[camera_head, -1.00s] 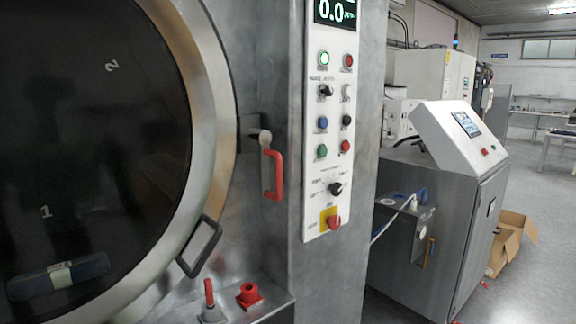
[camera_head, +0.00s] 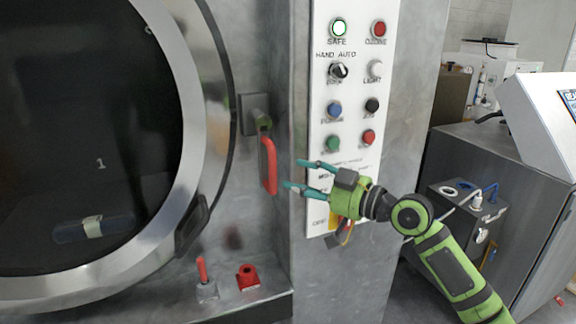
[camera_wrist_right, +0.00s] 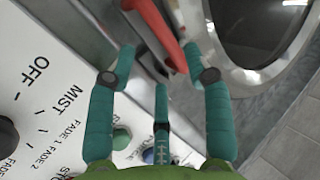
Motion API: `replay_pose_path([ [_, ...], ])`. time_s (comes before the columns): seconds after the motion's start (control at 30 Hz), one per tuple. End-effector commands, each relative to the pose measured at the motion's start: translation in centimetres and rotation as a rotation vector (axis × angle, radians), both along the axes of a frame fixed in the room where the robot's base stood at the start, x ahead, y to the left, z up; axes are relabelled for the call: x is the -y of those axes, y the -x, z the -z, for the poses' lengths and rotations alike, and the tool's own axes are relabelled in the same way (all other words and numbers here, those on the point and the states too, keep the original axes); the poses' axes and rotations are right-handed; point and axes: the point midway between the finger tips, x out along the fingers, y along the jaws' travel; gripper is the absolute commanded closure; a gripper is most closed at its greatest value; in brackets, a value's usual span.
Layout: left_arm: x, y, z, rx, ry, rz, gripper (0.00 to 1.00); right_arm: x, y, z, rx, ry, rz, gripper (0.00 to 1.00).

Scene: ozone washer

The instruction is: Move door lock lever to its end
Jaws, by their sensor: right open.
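The door lock lever (camera_head: 268,165) is a red handle hanging down from a metal pivot beside the round door. It also shows in the right wrist view (camera_wrist_right: 158,30), at the top, beyond the fingertips. My right gripper (camera_head: 298,175) is open and empty, just to the right of the lever, with its teal fingers pointing left toward it. In the wrist view the gripper (camera_wrist_right: 155,82) has its fingers spread, with the lever ahead of the gap between them. I see no contact with the lever. My left gripper is not in view.
The round door (camera_head: 90,150) with a dark window fills the left. The control panel (camera_head: 352,100) with buttons and knobs stands close behind my right gripper. A black door handle (camera_head: 191,224), a red fitting (camera_head: 249,277) and a small red-topped valve (camera_head: 204,273) sit below.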

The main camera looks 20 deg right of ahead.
Motion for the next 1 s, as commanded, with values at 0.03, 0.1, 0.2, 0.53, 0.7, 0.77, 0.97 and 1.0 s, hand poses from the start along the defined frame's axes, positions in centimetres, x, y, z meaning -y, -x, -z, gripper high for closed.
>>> replay_pose_path([
  [0.03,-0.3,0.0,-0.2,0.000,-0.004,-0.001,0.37,-0.1,-0.1,-0.7,0.008,-0.004,-0.004,0.49],
  [0.1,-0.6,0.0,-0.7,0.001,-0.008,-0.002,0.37,-0.4,-0.6,-1.0,0.010,-0.010,-0.005,0.49],
  [0.2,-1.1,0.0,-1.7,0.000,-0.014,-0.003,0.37,-1.2,-1.7,-1.2,0.010,-0.012,-0.006,0.49],
  [0.53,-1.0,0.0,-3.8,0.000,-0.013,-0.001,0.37,-3.7,-5.3,-0.9,0.008,-0.009,-0.003,0.49],
  [0.7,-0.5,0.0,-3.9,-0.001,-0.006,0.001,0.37,-4.0,-5.7,-0.7,0.010,-0.006,-0.003,0.49],
  [0.77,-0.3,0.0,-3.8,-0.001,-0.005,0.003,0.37,-4.0,-5.7,-0.6,0.010,-0.006,-0.002,0.49],
  [0.97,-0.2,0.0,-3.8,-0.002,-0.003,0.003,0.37,-4.0,-5.7,-0.6,0.010,-0.007,-0.002,0.81],
  [1.0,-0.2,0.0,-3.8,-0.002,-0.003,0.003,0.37,-4.0,-5.7,-0.6,0.010,-0.007,-0.002,0.97],
])
